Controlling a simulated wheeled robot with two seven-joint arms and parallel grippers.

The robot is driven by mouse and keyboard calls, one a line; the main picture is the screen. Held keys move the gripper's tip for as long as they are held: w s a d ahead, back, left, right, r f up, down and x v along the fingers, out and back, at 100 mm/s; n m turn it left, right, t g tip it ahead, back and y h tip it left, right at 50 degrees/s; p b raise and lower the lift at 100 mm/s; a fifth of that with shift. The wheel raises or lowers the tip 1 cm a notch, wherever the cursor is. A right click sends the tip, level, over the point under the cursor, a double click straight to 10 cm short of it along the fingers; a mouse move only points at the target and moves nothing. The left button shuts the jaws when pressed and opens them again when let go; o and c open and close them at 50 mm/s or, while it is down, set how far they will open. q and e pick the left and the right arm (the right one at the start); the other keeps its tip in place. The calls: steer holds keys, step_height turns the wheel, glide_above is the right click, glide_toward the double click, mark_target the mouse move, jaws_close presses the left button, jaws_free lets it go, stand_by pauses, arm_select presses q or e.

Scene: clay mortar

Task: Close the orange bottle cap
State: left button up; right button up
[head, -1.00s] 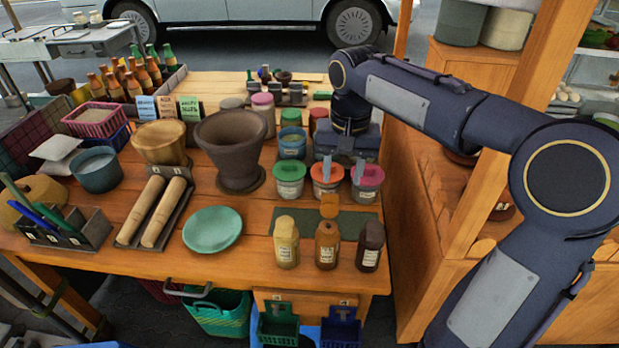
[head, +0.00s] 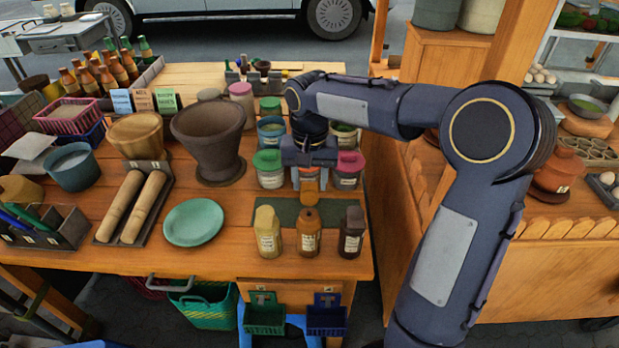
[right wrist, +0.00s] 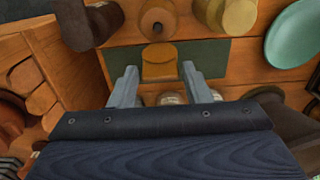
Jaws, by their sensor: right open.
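The orange bottle (head: 307,238) stands upright between a cream bottle (head: 267,240) and a dark brown bottle (head: 352,240) at the front of the table. Its top is uncovered, with a dark opening visible in the right wrist view (right wrist: 157,20). The orange cap (head: 309,191) shows just behind the bottle; whether it is joined to it I cannot tell. My right gripper (head: 309,172) is open above and behind the cap. In the right wrist view the orange cap (right wrist: 158,66) lies between and just beyond the two fingertips, not gripped. My left gripper is not in view.
A dark green mat (head: 285,212) lies by the bottles. Lidded jars (head: 269,170) stand beside and behind my right gripper. A green plate (head: 193,222), rolling pins (head: 133,208) and a large mortar (head: 210,140) are to the left. The table's front edge is close to the bottles.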

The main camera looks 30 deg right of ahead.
steer(key=shift+c, duration=0.2)
jaws_close()
steer(key=s+a+t+h+b, duration=0.1)
steer(key=t+b, duration=0.1)
steer(key=b, duration=0.4)
steer(key=s+a+f+t+h+b, duration=0.1)
steer(key=s+t+h+b, duration=0.1)
steer(key=b, duration=0.5)
steer(key=s+a+f+t+h+b, duration=0.1)
steer(key=t+b, duration=0.2)
steer(key=b, duration=0.3)
steer(key=shift+s+f+t+h, duration=0.15)
steer(key=shift+s+t+h, duration=0.15)
steer(key=shift+s+a+f+t+h+b, duration=0.3)
steer(key=shift+s+f+t+h+b, duration=0.75)
steer(key=shift+b, duration=2.95)
steer(key=shift+w+a+f+t+h+b, duration=0.1)
steer(key=shift+a+f+t+h+b, duration=0.45)
steer(key=shift+t+b, duration=2.3)
steer(key=shift+s+f+t+h+b, duration=0.4)
steer(key=shift+h+b, duration=0.7)
steer(key=shift+b, duration=4)
steer(key=shift+o, duration=0.2)
jaws_free()
steer(key=shift+s, duration=0.1)
